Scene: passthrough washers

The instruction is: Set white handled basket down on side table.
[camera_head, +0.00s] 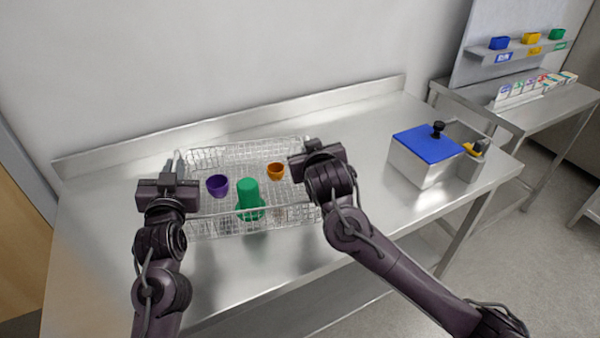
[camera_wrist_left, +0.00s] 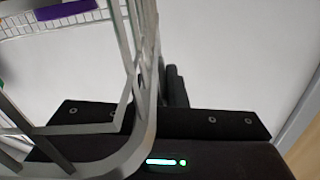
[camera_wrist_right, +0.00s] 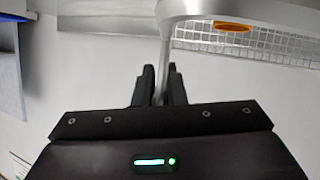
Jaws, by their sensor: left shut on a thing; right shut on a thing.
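The white handled basket (camera_head: 225,157) is a wire basket at the left half of the steel table (camera_head: 365,130). It is level; I cannot tell whether its bottom touches the tabletop. Inside are a purple cup (camera_head: 217,186), a green cup (camera_head: 248,192) and an orange cup (camera_head: 276,171). My left gripper (camera_head: 171,172) is shut on the basket's left end handle. My right gripper (camera_head: 313,150) is shut on the right end handle, whose bar (camera_wrist_right: 165,60) shows between the fingers in the right wrist view. The handles are partly hidden by the grippers in the head view.
A steel box with a blue lid (camera_head: 428,141) and black knob stands at the table's right end. A raised lip runs along the back wall. A second table with small cartons (camera_head: 535,90) and a shelf of coloured bins (camera_head: 531,39) stands at the far right.

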